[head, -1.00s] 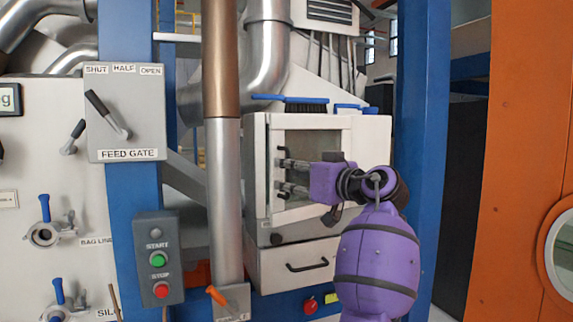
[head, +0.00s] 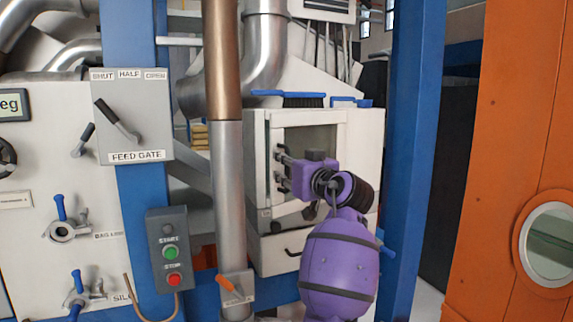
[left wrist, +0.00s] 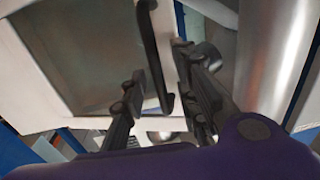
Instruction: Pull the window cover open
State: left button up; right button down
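The window cover (head: 314,139) is a pale framed panel with a dull glass pane on the front of a white cabinet. It also shows in the left wrist view (left wrist: 80,60); it looks closed. Its black bar handle (left wrist: 155,58) runs along the frame's edge. My left gripper (head: 283,164), purple with dark fingers, is in front of the cover's left edge. In the left wrist view my left gripper (left wrist: 158,65) is open, with the handle between its spread fingers. I cannot tell whether a finger touches it. In the head view the fingers largely hide the handle. My right gripper is out of view.
A vertical pipe (head: 227,190) stands close to the left of the cover. A blue post (head: 408,150) stands to the right. A drawer (head: 268,255) is below the cover. A feed gate box (head: 130,118) and a start/stop box (head: 169,250) are at left.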

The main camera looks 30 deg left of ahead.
pick_arm(q)
jog(key=shift+w+a, duration=0.15)
jog(key=shift+a, duration=0.05)
grip_shut()
jog(key=shift+d+f, duration=0.1)
dwell(0.4)
